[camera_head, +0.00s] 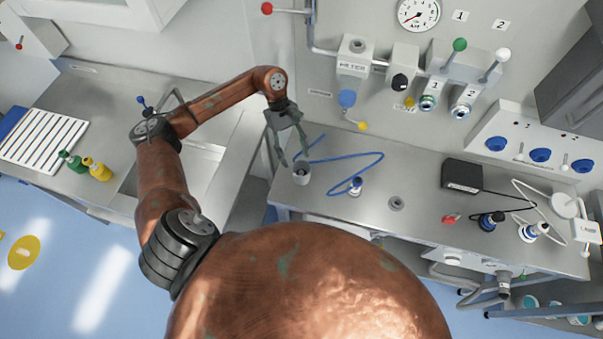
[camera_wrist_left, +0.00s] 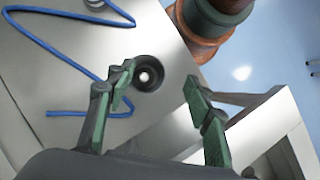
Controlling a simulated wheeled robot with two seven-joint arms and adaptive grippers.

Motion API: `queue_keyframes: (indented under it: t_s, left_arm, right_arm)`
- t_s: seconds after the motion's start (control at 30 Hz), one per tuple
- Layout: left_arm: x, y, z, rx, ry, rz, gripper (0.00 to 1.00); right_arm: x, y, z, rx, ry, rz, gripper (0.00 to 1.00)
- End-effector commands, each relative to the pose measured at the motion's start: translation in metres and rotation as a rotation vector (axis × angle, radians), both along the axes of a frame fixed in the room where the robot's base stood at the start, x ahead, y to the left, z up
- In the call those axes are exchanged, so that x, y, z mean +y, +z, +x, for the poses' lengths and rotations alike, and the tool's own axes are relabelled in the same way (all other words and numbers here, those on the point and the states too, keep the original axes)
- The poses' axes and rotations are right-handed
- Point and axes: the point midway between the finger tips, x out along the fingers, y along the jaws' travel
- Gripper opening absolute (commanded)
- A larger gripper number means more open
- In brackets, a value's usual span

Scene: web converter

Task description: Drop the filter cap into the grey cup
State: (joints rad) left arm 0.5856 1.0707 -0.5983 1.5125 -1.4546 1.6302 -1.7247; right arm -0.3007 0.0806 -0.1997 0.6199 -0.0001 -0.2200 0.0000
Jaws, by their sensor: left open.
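The grey cup (camera_head: 302,178) stands at the left end of the steel counter. In the left wrist view, the cup (camera_wrist_left: 157,85) is seen from above with a dark inside and a small pale round spot in it. I cannot tell whether that spot is the filter cap; I cannot make out the cap elsewhere. My left gripper (camera_head: 296,162) points down over the cup. In the left wrist view, its green-padded fingers (camera_wrist_left: 159,78) are spread apart with nothing between the tips, and the cup lies beyond them. My right gripper is not in view.
A blue hose (camera_head: 345,157) lies beside the cup and ends at a fitting (camera_head: 355,187). The filter unit (camera_head: 352,66) is on the wall behind. A black box (camera_head: 461,176) is farther right. A sink (camera_head: 190,168) lies left, with green and yellow bottles (camera_head: 98,168).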

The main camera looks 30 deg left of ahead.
Motion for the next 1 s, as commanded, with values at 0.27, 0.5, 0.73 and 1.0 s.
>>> queue_keyframes:
  t_s: [0.27,0.5,0.73,1.0]
  left_arm:
    - [0.003,0.007,0.002,-0.002,0.0,0.001,0.48]
    - [0.021,0.045,0.014,-0.004,0.001,0.003,0.48]
    - [0.039,0.085,0.025,-0.003,0.001,0.001,0.48]
    - [0.049,0.105,0.03,0.0,0.0,0.0,0.48]
  right_arm:
    - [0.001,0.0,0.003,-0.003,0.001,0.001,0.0]
    - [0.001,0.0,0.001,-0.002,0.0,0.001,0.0]
    - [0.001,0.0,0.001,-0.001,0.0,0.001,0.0]
    - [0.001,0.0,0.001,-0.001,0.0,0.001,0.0]
